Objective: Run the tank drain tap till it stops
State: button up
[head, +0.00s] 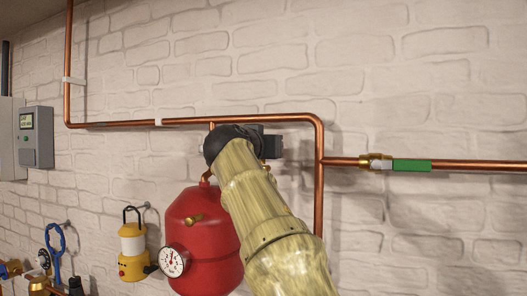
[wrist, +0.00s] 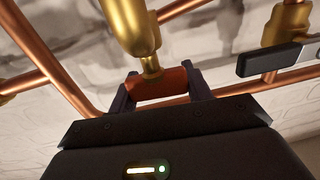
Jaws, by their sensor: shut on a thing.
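In the wrist view, my gripper (wrist: 158,92) is shut on a red-brown tap handle (wrist: 160,82), with one dark finger at each end of it. The handle sits on a short stem below a brass tap body (wrist: 132,28). In the head view, my arm reaches up across the red tank (head: 208,255), and my dark gripper (head: 268,146) is by the copper pipe above it. The tap and its handle are mostly hidden there behind my wrist. Whether any water runs from it cannot be seen.
A copper pipe (head: 319,190) drops just right of my arm. A green-handled valve (head: 411,165) is on the pipe at right. A black lever (wrist: 275,60) is close to the right of my gripper. A pressure gauge (head: 174,261) and a yellow lantern (head: 132,265) are at left.

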jog(key=shift+d+r+m+g+h, duration=0.1)
jog(key=shift+m+g+h, duration=0.2)
jog(key=shift+m+h, duration=0.45)
jog(key=o, duration=1)
jog(key=shift+s+a+f+b, duration=0.25)
jog(key=shift+s+b, duration=0.1)
jog(key=shift+s, duration=0.15)
jog(key=b+v, duration=0.5)
jog(key=v, duration=1.1)
jog(key=shift+s+a+b, duration=0.1)
jog(key=shift+s+b, duration=0.05)
jog(key=shift+b, duration=0.2)
